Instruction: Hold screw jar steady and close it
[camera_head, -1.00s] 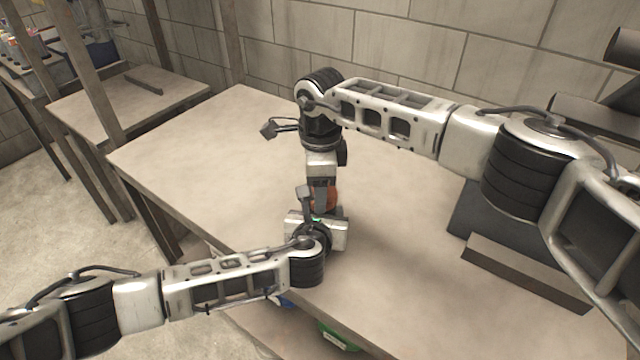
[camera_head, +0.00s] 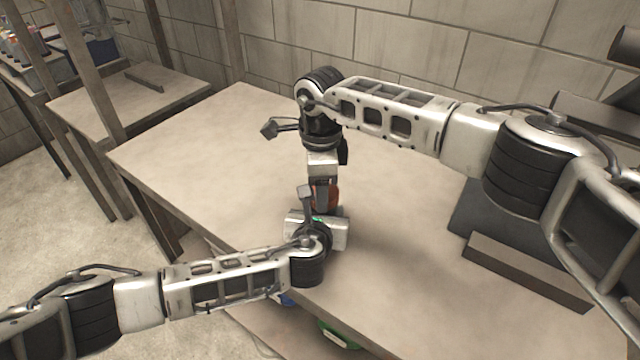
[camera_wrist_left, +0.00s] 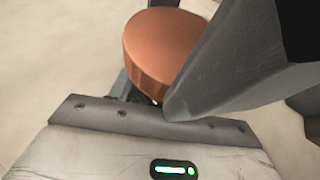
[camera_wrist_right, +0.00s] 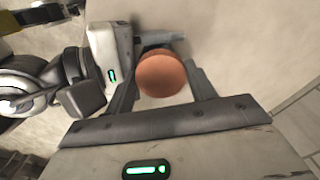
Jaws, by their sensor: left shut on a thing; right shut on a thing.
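The screw jar's copper-orange lid (camera_head: 333,196) shows between my two grippers above the table; it is round in the left wrist view (camera_wrist_left: 165,45) and the right wrist view (camera_wrist_right: 162,74). The jar body below it is hidden. My right gripper (camera_head: 324,186) comes from above and is shut, with its fingers on opposite sides of the lid. My left gripper (camera_head: 318,222) reaches in low from the front and is shut on the jar below the lid. I cannot see whether the lid is fully seated.
The table (camera_head: 210,140) is bare to the left and behind the grippers. A dark box-like thing (camera_head: 525,270) lies on the right. Below the front edge is a green thing (camera_head: 338,337). A smaller table (camera_head: 130,100) stands at the far left.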

